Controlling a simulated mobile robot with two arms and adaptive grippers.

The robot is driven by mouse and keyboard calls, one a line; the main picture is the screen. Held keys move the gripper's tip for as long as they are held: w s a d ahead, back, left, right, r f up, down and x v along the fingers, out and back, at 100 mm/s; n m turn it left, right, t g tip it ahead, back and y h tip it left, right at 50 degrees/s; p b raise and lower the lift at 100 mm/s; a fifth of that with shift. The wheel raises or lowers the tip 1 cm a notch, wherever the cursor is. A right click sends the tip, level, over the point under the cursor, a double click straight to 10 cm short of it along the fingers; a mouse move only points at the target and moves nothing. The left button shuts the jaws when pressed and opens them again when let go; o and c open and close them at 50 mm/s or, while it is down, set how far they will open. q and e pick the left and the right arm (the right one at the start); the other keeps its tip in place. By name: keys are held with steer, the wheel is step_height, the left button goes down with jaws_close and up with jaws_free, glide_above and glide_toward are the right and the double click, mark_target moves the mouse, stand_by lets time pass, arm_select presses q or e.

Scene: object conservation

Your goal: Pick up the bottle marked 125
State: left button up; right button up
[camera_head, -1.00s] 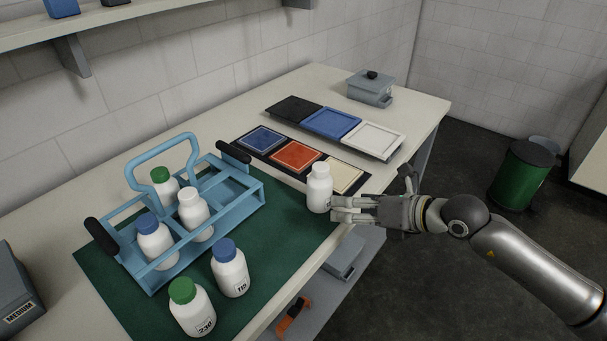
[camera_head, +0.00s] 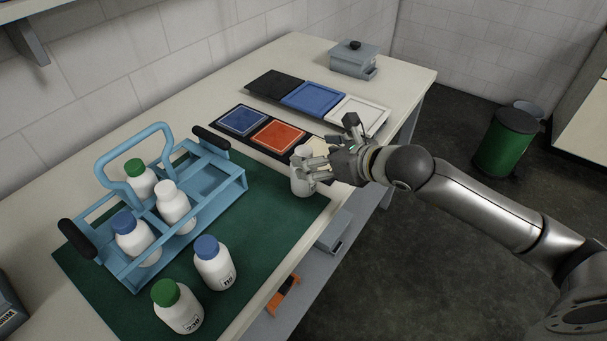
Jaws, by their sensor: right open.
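A white bottle with a white cap (camera_head: 302,186) stands upright at the right end of the green mat (camera_head: 262,235). No number shows on its visible side. My right gripper (camera_head: 314,168) is open at this bottle, with its fingers overlapping the bottle's upper right part. I cannot tell whether they touch it. A blue-capped bottle (camera_head: 214,266) and a green-capped bottle (camera_head: 180,312) stand on the mat in front of the rack, with small number labels too blurred to read surely. My left gripper is not in view.
A light blue rack (camera_head: 122,268) with a tall handle holds a green-capped, a white-capped and a blue-capped bottle. Coloured trays, including an orange one (camera_head: 278,134), lie behind my gripper. A grey box (camera_head: 354,62) stands at the far end. The table's front edge runs close by.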

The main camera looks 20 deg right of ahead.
mark_target(310, 156)
steer(key=shift+w+a+p, duration=0.25)
steer(key=shift+w+p, duration=0.1)
steer(key=shift+p, duration=0.05)
steer(key=p+x, duration=0.1)
steer(key=x, duration=0.2)
steer(key=shift+f, duration=0.15)
steer(key=shift+w+a+f, duration=0.2)
steer(key=shift+w+f, duration=0.1)
steer(key=c, duration=1.5)
steer(key=shift+o, duration=0.2)
steer(key=shift+r, duration=0.1)
